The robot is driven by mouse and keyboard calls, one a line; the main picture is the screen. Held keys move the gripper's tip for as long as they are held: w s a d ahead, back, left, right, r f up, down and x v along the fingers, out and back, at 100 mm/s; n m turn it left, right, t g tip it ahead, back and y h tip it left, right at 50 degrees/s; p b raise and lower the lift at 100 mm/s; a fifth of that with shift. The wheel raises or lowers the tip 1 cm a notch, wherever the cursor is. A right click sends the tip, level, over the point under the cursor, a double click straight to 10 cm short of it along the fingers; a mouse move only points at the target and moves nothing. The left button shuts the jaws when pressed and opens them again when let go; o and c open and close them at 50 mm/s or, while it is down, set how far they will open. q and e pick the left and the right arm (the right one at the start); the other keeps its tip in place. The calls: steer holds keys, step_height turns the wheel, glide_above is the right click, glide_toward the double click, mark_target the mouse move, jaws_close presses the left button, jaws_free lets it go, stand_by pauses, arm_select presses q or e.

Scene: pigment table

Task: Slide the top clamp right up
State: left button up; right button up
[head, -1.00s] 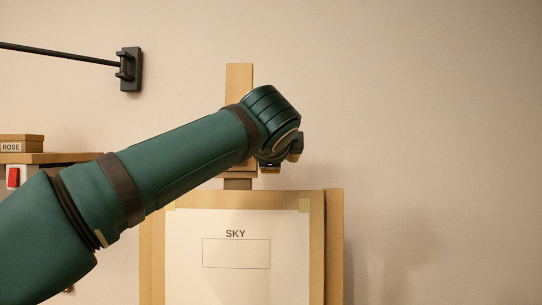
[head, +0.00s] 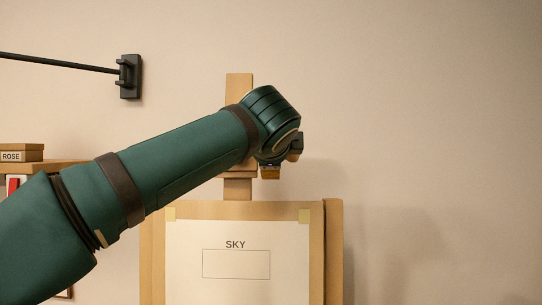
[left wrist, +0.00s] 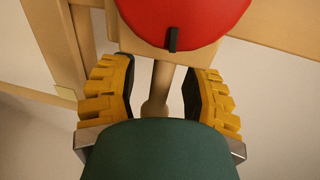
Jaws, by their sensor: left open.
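The top clamp (head: 238,174) is a wooden block on the easel's upright mast (head: 239,86), mostly hidden behind my left arm in the head view. A gap of bare mast shows between it and the board below. My left gripper (left wrist: 158,95) is at the clamp; a yellow finger shows below my wrist in the head view. In the left wrist view its two yellow-padded fingers are open, one on each side of a round wooden peg (left wrist: 158,92), with space around it. A wooden block and a red disc (left wrist: 185,18) with a black mark lie beyond. My right gripper is not in view.
The easel board (head: 152,255) holds a sheet marked SKY (head: 236,220) below the clamp. A shelf with a ROSE box (head: 22,152) is at the left. A black rod on a wall bracket (head: 131,77) is at the upper left. The right side is bare wall.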

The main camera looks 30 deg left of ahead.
arm_select(q)
steer(key=v, duration=1.2)
